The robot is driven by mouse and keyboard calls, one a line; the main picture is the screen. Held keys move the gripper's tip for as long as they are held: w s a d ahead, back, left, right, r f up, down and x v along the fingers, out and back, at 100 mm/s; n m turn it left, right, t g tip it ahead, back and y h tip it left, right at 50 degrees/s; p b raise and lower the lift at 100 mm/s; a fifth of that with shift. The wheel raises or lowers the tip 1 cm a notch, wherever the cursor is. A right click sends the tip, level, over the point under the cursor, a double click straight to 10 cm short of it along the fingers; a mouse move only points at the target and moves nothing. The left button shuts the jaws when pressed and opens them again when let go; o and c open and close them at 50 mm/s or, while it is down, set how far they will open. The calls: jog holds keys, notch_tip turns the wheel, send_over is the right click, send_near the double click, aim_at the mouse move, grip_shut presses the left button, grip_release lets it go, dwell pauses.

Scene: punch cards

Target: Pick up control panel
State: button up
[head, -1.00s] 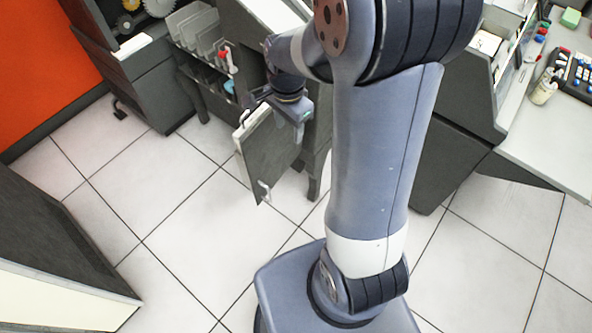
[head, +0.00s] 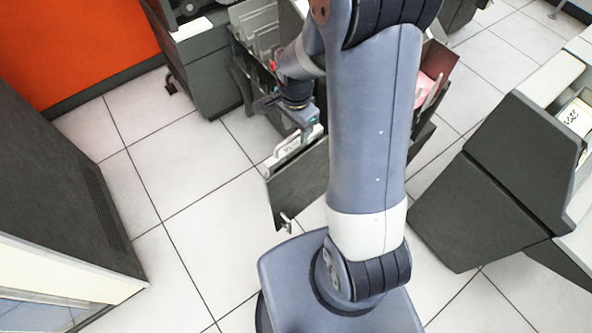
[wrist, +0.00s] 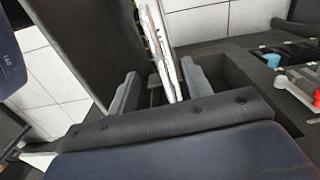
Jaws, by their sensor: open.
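A dark flat panel with a pale top edge and metal handles (head: 298,185), which I take to be the control panel, stands upright below my gripper in the head view. My gripper (head: 306,122) is just above its top edge. In the wrist view the panel's dark face (wrist: 85,35) is on the left and its pale edge runs between the two open fingers of my gripper (wrist: 160,82). I cannot tell whether either finger touches it. My arm hides part of the panel's right side in the head view.
A dark rack with upright grey dividers (head: 255,35) stands behind the panel. A red-handled lever (wrist: 300,92) and a blue part (wrist: 271,60) lie to the right in the wrist view. A dark console (head: 515,175) stands right. Tiled floor (head: 190,210) is clear at left.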

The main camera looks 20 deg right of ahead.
aim_at(294, 134)
jog(key=shift+w+a+f+p, duration=0.1)
jog(key=shift+f+p, duration=0.2)
jog(key=shift+f, duration=1)
jog(key=shift+a+f+p, duration=0.1)
jog(key=shift+f+p, duration=0.15)
jog(key=shift+f, duration=1.05)
jog(key=shift+c, duration=0.4)
grip_shut()
jog(key=shift+w+r, duration=0.1)
jog(key=shift+r, duration=0.05)
